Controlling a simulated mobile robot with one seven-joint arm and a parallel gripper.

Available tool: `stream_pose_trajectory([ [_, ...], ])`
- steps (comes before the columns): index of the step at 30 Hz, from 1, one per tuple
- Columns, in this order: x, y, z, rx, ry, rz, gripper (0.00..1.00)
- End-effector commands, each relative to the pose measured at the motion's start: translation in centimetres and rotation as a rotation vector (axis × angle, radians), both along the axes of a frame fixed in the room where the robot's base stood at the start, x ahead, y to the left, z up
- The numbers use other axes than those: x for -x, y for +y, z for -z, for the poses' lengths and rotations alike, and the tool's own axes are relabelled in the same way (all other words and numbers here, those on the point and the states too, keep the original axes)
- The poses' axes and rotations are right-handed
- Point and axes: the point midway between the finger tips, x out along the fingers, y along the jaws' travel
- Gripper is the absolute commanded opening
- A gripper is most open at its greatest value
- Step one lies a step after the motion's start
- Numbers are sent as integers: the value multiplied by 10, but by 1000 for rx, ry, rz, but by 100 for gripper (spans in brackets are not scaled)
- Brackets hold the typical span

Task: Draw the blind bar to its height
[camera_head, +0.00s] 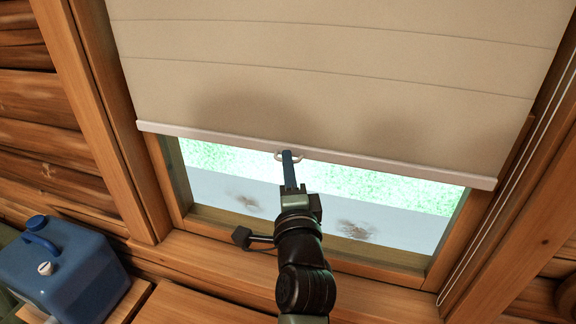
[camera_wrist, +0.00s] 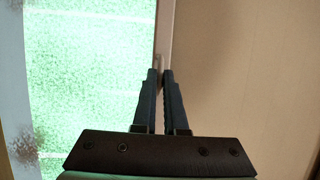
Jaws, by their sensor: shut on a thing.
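The beige blind (camera_head: 330,70) covers the upper part of the window. Its pale bar (camera_head: 400,168) runs along its bottom edge, a little above the sill, with a strip of glass showing below. A small white ring pull (camera_head: 299,156) sits at the middle of the bar. My gripper (camera_head: 288,155) reaches up to it and is shut on the pull. In the wrist view, the two dark fingers of my gripper (camera_wrist: 160,73) meet near the pale bar (camera_wrist: 163,40), with the blind (camera_wrist: 245,80) to the right. The pull is mostly hidden there.
A wooden frame and sill (camera_head: 210,252) surround the window glass (camera_head: 240,192). A blue water jug (camera_head: 70,268) stands on a wooden surface at the lower left. A thin white cord (camera_head: 497,190) hangs along the right side of the frame. Log walls flank the window.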

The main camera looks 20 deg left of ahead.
Motion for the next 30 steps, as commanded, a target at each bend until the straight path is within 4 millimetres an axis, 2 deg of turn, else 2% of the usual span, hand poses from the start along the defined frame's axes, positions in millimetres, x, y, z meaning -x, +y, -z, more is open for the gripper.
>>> stream_pose_trajectory([
  [4, 0, 0, -1, -1, -2, 1, 0],
  [5, 0, 0, -1, -1, -2, 1, 13],
  [6, 0, 0, -1, -1, -2, 1, 20],
  [9, 0, 0, 0, 0, -1, 1, 38],
  [10, 0, 0, 0, 0, -1, 1, 40],
  [22, 6, -3, 3, 0, 0, 1, 40],
  [26, 21, -9, 7, -1, 0, 2, 40],
  [30, 44, -17, 11, -1, 0, 2, 40],
])
